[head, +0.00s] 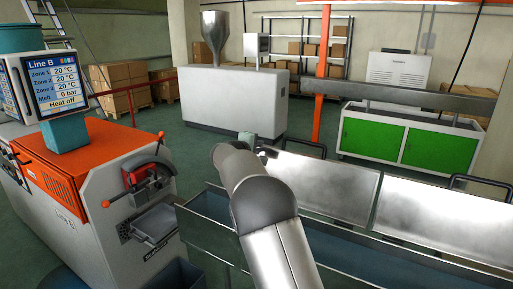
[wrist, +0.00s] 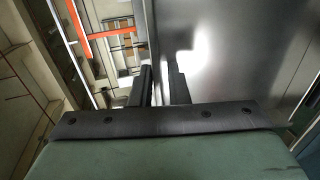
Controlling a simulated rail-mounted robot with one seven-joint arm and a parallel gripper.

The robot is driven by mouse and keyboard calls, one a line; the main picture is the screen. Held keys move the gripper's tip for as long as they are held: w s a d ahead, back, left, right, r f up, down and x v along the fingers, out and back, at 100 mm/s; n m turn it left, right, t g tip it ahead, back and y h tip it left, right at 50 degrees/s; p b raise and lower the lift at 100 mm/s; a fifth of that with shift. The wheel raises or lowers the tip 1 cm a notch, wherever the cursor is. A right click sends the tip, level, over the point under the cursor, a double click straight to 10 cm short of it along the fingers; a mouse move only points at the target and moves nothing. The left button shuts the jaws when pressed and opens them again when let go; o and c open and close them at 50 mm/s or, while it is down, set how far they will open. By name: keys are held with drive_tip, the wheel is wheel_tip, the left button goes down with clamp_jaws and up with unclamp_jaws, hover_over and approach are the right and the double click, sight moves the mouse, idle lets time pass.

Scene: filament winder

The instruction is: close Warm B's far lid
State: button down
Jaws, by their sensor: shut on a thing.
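Two grey metal lids stand raised and tilted along the back of a long trough (head: 350,252): a left lid (head: 322,188) and a right lid (head: 440,218). No name is readable on either lid or trough. My gripper (head: 267,153) is at the upper left corner of the left lid, mostly hidden behind my arm. In the wrist view, the two dark fingers of my gripper (wrist: 162,88) are shut on the edge of the metal lid (wrist: 225,55), one finger on each side. Black loop handles (head: 303,141) show behind the lids' top edges.
The orange and grey Line B machine (head: 100,165) stands left, with its screen (head: 50,82). A dark blue bin (head: 178,274) is on the floor between machine and trough. A white cabinet with a hopper (head: 235,98) and a green-doored bench (head: 405,140) stand behind, beyond open floor.

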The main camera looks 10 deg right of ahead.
drive_tip(key=shift+d+r+h+b, duration=0.3)
drive_tip(key=shift+d+b, duration=0.4)
drive_tip(key=shift+d, duration=0.05)
drive_tip(key=b, duration=0.2)
drive_tip(key=s+b, duration=0.1)
drive_tip(key=b, duration=0.2)
drive_tip(key=shift+a+f+t+h, duration=0.15)
drive_tip(key=shift+a+t+h, duration=0.15)
drive_tip(key=shift+t, duration=0.1)
drive_tip(key=shift+s+a+b, duration=0.15)
drive_tip(key=shift+a+b, duration=0.1)
drive_tip(key=shift+b, duration=0.7)
drive_tip(key=a+b, duration=0.1)
drive_tip(key=b, duration=0.2)
drive_tip(key=s+a+t+b, duration=0.1)
drive_tip(key=b, duration=0.2)
drive_tip(key=shift+s+f+h, duration=0.1)
drive_tip(key=shift+s+h, duration=0.15)
drive_tip(key=shift+h, duration=0.15)
drive_tip(key=shift+s+a+b, duration=0.1)
drive_tip(key=shift+s+b, duration=0.05)
drive_tip(key=shift+b, duration=0.25)
drive_tip(key=shift+s+a+b, duration=0.1)
drive_tip(key=shift+b, duration=0.5)
